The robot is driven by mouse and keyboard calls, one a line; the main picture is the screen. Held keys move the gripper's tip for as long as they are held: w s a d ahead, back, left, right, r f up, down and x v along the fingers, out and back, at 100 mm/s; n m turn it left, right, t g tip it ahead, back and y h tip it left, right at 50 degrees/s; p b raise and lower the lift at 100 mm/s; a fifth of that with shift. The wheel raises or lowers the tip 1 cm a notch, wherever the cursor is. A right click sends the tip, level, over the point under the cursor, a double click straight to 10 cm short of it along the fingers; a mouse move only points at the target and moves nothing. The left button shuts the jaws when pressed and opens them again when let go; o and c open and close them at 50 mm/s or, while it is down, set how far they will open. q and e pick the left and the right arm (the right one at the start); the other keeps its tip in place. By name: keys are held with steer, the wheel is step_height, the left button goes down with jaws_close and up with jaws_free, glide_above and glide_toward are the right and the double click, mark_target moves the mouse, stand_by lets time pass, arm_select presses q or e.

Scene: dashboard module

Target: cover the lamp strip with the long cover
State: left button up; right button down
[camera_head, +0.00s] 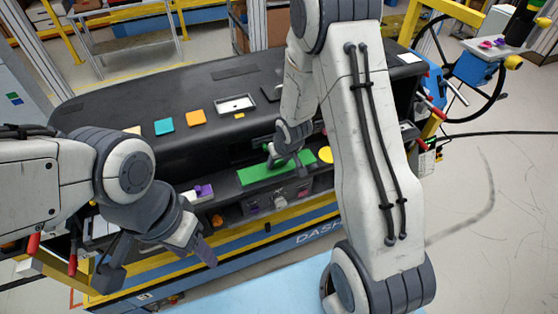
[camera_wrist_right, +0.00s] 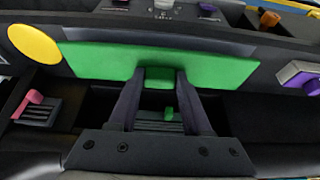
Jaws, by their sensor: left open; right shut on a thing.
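The long green cover (camera_head: 275,172) lies along the front face of the dashboard in the head view. In the right wrist view the cover (camera_wrist_right: 215,68) spans the upper middle, with a small green grip tab at its near edge. My right gripper (camera_wrist_right: 158,82) is shut on that tab; it also shows at the cover in the head view (camera_head: 284,163). The lamp strip cannot be made out; a dark grey band shows along the cover's far edge in the wrist view. My left gripper (camera_head: 198,245) is open and empty, in front of the dashboard's yellow frame.
A yellow disc (camera_wrist_right: 33,42) sits beside the cover's left end in the wrist view. A pink slider (camera_wrist_right: 33,97) and a purple knob (camera_wrist_right: 302,76) stand out nearby. Teal (camera_head: 164,126) and orange (camera_head: 196,117) squares lie on the dashboard top.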

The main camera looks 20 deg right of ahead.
steer(key=shift+f+b, duration=0.4)
steer(key=shift+f, duration=0.1)
steer(key=shift+c, duration=1.3)
jaws_free()
steer(key=p+v, duration=0.4)
steer(key=v, duration=0.5)
steer(key=s+a+n+g+b, duration=0.1)
steer(key=s+a+b, duration=0.3)
steer(key=s, duration=0.4)
steer(key=s+a+n+g+b, duration=0.2)
steer(key=s+a+b, duration=0.3)
steer(key=s, duration=0.3)
steer(key=s+a+n+g+b, duration=0.1)
steer(key=s+a+n+b, duration=0.3)
steer(key=s, duration=0.5)
steer(key=a+b, duration=0.1)
steer(key=a, duration=0.1)
steer(key=shift+a+r+y, duration=0.35)
steer(key=shift+a+y, duration=0.05)
